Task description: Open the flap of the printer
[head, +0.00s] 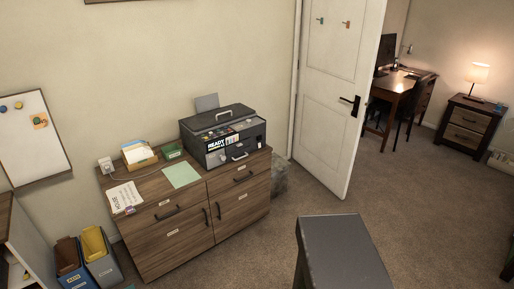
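The printer (222,135) is a dark grey box standing upright on the right part of a wooden cabinet, in the head view. A light handle shows on its top, and another pale handle (239,156) shows low on its front. The front carries a sign reading READY and small coloured labels. A grey sheet or support (207,102) stands up behind it. No panel of the printer visibly hangs open, though the flap is too small to make out for certain. My gripper is not in view.
The wooden cabinet (190,215) has drawers and doors with dark handles. A green sheet (182,175), a printed page (124,197) and a paper box (138,154) lie left of the printer. A white door (325,110) stands open at right.

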